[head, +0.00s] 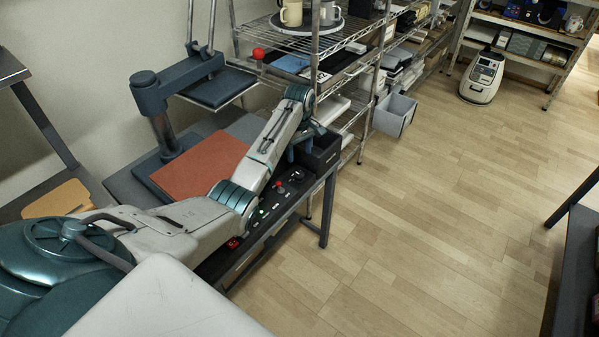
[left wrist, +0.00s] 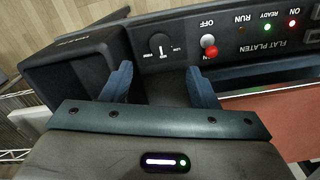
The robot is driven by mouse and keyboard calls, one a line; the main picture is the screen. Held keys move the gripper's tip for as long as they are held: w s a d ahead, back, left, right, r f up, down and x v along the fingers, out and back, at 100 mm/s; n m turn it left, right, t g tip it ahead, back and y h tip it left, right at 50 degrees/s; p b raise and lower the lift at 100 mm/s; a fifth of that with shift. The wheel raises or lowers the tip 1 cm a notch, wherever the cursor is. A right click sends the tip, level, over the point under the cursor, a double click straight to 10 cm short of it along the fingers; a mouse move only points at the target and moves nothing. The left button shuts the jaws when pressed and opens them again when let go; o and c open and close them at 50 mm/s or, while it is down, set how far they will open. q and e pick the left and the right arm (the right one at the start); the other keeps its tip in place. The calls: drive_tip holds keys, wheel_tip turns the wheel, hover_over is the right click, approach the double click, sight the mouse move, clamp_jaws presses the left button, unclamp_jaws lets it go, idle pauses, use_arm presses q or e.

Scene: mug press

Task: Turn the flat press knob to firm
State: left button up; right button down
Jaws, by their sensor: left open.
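The flat press control panel (left wrist: 240,42) shows upside down in the left wrist view, with the words FLAT PLATEN. Its round black knob (left wrist: 160,43) has a white pointer mark aimed down in that picture, with small labels around it that I cannot read surely. My left gripper (left wrist: 160,80) is open, its two blue fingers apart. The knob lies just beyond the fingertips, roughly in line with the gap, and nothing is held. In the head view the left gripper (head: 293,157) is over the panel's far end, its tips partly hidden. My right gripper is not in view.
A red-tipped switch (left wrist: 209,48) sits right of the knob, with lit lamps (left wrist: 293,12) farther right. A black bin (left wrist: 72,72) stands left of the knob. The press's red platen (head: 200,165) and wire shelving (head: 330,75) are nearby.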

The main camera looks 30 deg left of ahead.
sight(300, 174)
use_arm(q)
wheel_tip(300, 174, down, 10)
drive_tip(key=shift+r+p, duration=0.1)
drive_tip(key=shift+p, duration=0.2)
drive_tip(key=c, duration=1)
